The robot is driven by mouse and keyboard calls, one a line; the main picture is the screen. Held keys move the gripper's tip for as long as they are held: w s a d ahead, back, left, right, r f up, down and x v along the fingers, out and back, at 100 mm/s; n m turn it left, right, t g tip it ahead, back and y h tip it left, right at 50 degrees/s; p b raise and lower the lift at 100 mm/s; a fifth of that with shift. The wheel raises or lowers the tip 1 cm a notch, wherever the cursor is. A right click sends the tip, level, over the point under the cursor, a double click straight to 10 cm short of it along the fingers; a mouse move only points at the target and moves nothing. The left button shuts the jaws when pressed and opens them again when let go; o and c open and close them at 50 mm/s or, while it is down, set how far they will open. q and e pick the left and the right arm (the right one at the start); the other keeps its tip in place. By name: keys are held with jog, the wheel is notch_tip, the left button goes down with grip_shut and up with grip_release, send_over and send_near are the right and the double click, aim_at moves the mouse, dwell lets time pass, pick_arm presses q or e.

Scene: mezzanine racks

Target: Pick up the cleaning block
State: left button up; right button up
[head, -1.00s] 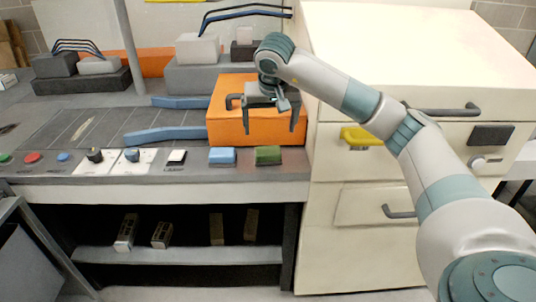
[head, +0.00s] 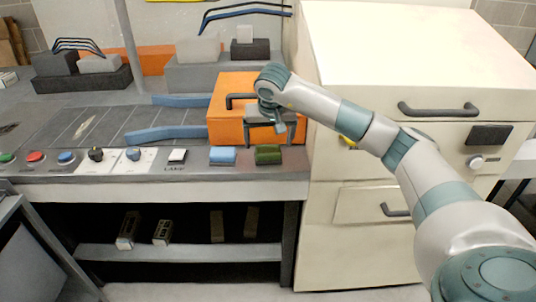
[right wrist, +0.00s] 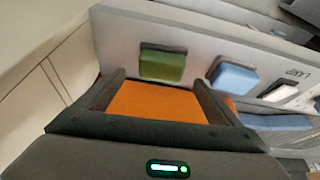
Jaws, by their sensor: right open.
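A green block (head: 268,154) and a light blue block (head: 222,155) sit side by side at the right end of the bench's front strip. No label shows which is the cleaning block. My right gripper (head: 266,138) is open and empty, in front of the orange housing and just above and behind the green block. In the right wrist view the green block (right wrist: 162,66) lies just beyond the gap between the open fingertips (right wrist: 157,82), apart from them. The blue block (right wrist: 234,78) is to its right. My left gripper is not in view.
The orange housing (head: 226,108) stands behind the blocks. A cream cabinet (head: 330,215) with dark handles borders the bench on the right. Buttons and knobs (head: 97,154) line the strip to the left. Several small blocks lie on the lower shelf (head: 190,253).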

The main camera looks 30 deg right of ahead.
aim_at(268, 149)
jog(key=shift+s+p+x, duration=0.15)
jog(key=shift+p+x, duration=0.15)
jog(key=shift+x, duration=0.85)
jog(key=shift+s+p+x, duration=0.15)
jog(key=shift+p+x, duration=0.15)
jog(key=shift+x, duration=0.85)
jog(key=shift+a+f, duration=0.1)
jog(key=shift+a, duration=0.1)
jog(key=c, duration=1.2)
